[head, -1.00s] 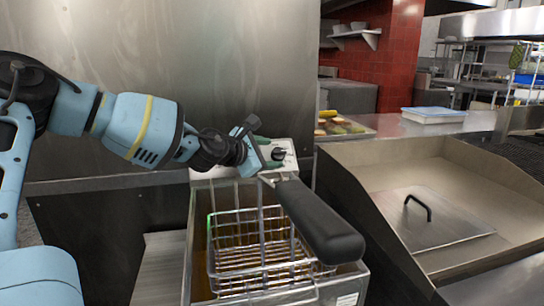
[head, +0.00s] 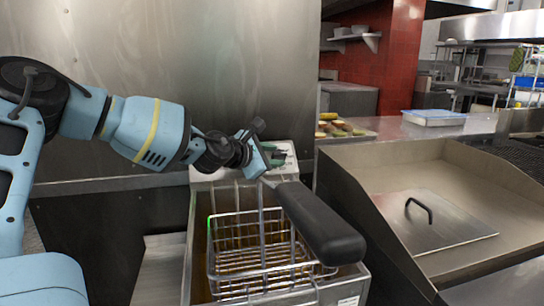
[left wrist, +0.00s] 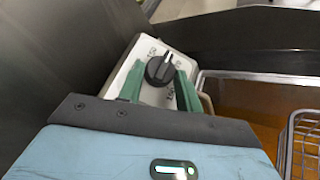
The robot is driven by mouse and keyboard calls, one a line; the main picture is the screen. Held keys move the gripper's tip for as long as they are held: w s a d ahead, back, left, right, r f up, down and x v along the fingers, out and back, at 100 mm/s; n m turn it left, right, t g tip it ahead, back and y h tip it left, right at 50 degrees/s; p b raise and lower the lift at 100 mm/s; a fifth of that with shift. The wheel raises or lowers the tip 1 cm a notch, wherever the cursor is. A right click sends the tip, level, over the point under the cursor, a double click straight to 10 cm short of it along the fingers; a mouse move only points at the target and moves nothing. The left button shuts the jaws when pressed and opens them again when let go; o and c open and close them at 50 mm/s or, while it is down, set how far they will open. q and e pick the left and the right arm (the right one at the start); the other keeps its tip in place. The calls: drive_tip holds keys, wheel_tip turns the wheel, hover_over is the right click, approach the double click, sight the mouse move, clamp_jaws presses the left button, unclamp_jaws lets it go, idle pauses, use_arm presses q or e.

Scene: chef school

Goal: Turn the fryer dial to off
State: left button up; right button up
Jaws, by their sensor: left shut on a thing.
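The fryer dial (left wrist: 159,70) is a round black knob with a white mark, on a pale control panel (left wrist: 150,95) with printed numbers. The panel also shows in the head view (head: 207,174), at the back of the fryer, where my gripper mostly hides the dial. My left gripper (head: 277,154) comes in from the left. In the left wrist view its two green fingers (left wrist: 160,85) lie on either side of the dial, shut on it. The dial's white mark points up and slightly right in that view. My right gripper is not in view.
A wire fryer basket (head: 262,255) with a thick black handle (head: 320,228) stands in the fryer (head: 197,250), close below my gripper. A metal wall (head: 180,60) rises behind. A flat griddle (head: 365,170) with a lidded plate (head: 440,230) is at the right.

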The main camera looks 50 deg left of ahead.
use_arm(q)
drive_tip(key=shift+f, duration=0.1)
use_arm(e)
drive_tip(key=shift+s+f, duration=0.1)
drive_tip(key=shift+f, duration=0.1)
